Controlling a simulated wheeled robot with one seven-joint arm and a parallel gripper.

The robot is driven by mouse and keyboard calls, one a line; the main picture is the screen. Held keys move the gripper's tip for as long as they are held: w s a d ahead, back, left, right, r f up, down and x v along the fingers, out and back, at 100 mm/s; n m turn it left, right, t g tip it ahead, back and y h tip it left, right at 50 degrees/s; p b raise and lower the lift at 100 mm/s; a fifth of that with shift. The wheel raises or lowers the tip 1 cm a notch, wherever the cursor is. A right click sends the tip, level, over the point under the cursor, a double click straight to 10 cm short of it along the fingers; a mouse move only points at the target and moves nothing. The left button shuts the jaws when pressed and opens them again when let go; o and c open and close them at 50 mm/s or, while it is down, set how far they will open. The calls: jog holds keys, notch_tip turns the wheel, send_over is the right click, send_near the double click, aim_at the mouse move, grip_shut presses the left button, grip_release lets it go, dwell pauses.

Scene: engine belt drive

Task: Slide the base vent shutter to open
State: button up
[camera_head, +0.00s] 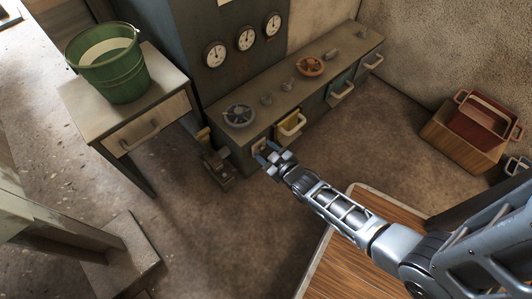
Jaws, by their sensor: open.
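My gripper (267,154) is open and empty, its fingertips pointing at the left end of the low grey console's front. Just beyond the fingertips is a small pale plate (259,145) on that front, partly hidden by the fingers. I cannot tell whether it is the base vent shutter, or whether the fingers touch it. To its right, a yellowish drawer or panel with a pale handle (291,126) stands out from the front.
The console top (285,83) carries a grey handwheel (239,116), a rusty handwheel (310,66) and small levers. A dark metal block (217,169) stands on the floor left of my gripper. A green bucket (113,70) stands on a side table (84,112).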

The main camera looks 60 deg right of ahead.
grip_shut()
dwell(0.6)
